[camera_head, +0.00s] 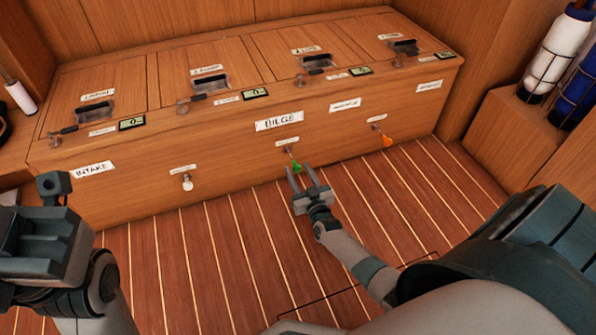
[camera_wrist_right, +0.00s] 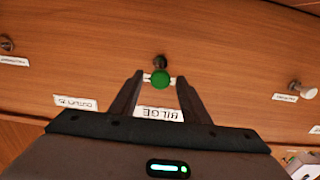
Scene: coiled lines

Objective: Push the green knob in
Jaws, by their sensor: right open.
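The green knob (camera_head: 296,167) sits low on the front of the wooden locker, below the BILGE label. In the right wrist view the round green knob (camera_wrist_right: 160,79) lies between my fingertips, with a dark stem behind it. My right gripper (camera_head: 300,172) is open and points at the locker front, one finger on each side of the knob. The same fingers show in the wrist view (camera_wrist_right: 159,82). I cannot tell whether they touch the knob. My left arm comes in at the lower left, but no left fingers show.
A white knob (camera_head: 187,183) is left of the green one, and an orange knob (camera_head: 387,140) is right of it. The wooden locker (camera_head: 235,158) has latched lids and small displays on top. The striped floor (camera_head: 215,250) before it is clear. Caged bottles (camera_head: 555,50) stand far right.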

